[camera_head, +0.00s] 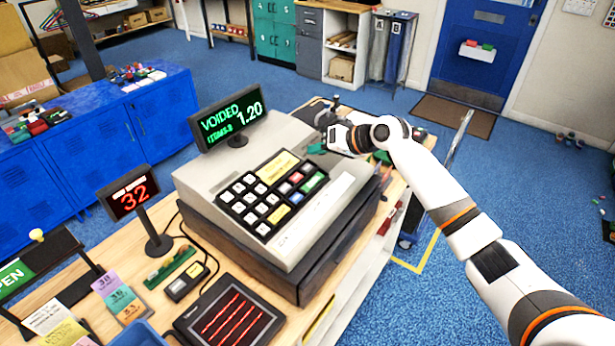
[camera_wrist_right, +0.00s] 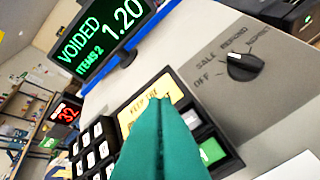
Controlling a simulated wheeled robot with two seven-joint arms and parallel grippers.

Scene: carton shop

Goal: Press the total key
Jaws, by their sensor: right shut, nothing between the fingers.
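The cash register (camera_head: 235,160) stands on the wooden counter, with a black keypad (camera_head: 244,196) of several white keys and some coloured ones. A green key (camera_head: 312,182) is at its right side and shows in the right wrist view (camera_wrist_right: 212,151); I cannot read which key is the total key. The display (camera_head: 232,117) reads VOIDED 1.20, ITEMS 2, also in the wrist view (camera_wrist_right: 95,35). My right gripper (camera_head: 318,147) is shut and empty, above the register's back right part. Its teal fingers (camera_wrist_right: 162,100) hide part of the keypad. My left gripper is out of view.
A yellow note (camera_head: 277,166) lies at the keypad's top. A mode knob (camera_wrist_right: 243,67) sits on the register's top.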

